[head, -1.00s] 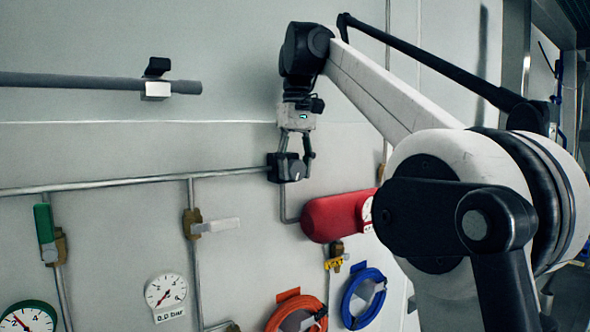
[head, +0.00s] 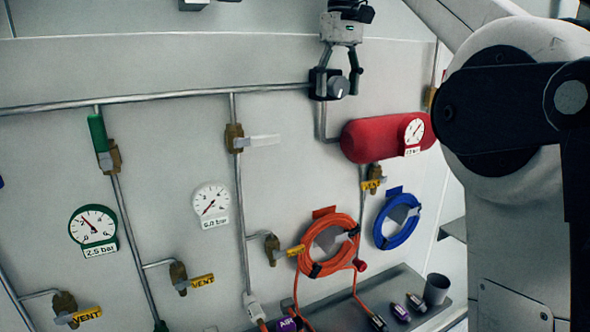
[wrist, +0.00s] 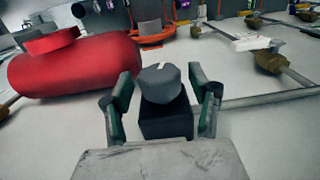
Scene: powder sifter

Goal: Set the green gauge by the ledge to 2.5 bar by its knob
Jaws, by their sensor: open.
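The green-rimmed gauge (head: 93,225) hangs on the wall at the left of the head view. Its label reads 2.5 bar and its needle points up and left. A grey knob (head: 339,87) sits on a black block on the upper pipe. My gripper (head: 339,80) is at this knob, pointing down. In the wrist view the knob (wrist: 161,83), with a pale mark on top, lies between the open fingers of my gripper (wrist: 163,95). Gaps show on both sides, so the fingers seem apart from it.
A red tank (head: 378,139) with its own gauge is right of the knob. Orange (head: 309,268) and blue (head: 410,232) hoses hang below. A grey ledge (head: 418,322) holds a dark cup (head: 436,290). Pipes and valves line the wall.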

